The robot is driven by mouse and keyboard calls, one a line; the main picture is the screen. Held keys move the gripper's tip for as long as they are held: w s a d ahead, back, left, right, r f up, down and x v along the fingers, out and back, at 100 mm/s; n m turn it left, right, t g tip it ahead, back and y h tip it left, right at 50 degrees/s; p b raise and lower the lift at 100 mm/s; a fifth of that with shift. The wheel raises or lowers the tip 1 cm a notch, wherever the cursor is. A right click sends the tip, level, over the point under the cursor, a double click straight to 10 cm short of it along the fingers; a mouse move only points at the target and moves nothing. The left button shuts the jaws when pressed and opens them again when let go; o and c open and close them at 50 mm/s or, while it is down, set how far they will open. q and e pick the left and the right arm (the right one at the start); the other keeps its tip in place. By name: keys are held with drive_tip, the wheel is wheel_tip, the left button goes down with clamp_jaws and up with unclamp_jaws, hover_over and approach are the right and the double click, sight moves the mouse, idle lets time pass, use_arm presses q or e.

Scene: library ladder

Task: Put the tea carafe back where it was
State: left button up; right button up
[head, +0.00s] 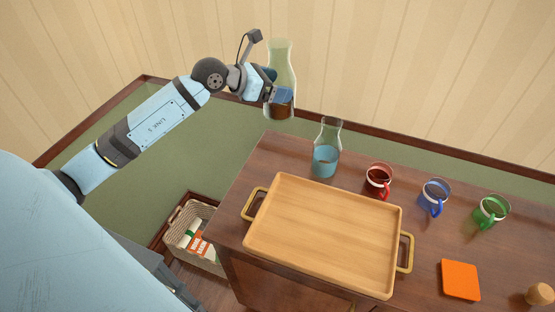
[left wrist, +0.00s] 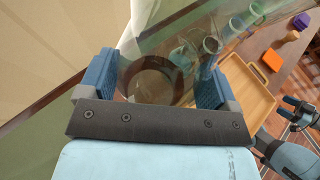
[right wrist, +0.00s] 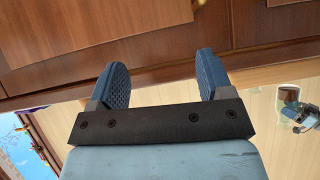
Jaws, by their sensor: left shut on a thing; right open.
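The tea carafe (head: 281,60) is clear glass with brown liquid in its lower part. My left gripper (head: 272,94) is shut on it and holds it nearly upright in the air, by the back left corner of the wooden cabinet top. In the left wrist view the carafe (left wrist: 148,84) sits between both fingers. A second carafe (head: 326,160), with blue liquid, stands on the cabinet top behind the tray. My right gripper (right wrist: 162,78) is open and empty in the right wrist view, facing wooden panels. It does not show in the head view.
A wooden tray (head: 320,235) with brass handles lies empty on the cabinet top. Red (head: 378,180), blue (head: 435,196) and green (head: 491,211) mugs stand in a row to the right. An orange square (head: 460,280) lies in front. A basket (head: 193,237) stands on the floor.

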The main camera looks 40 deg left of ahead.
use_arm(q)
drive_tip(key=shift+f+b, duration=0.7)
drive_tip(key=shift+f, duration=8.85)
drive_tip(key=shift+f, duration=0.15)
drive_tip(key=o, duration=1.3)
drive_tip(key=shift+f, duration=0.1)
drive_tip(key=shift+o, duration=0.3)
drive_tip(key=shift+s, duration=0.1)
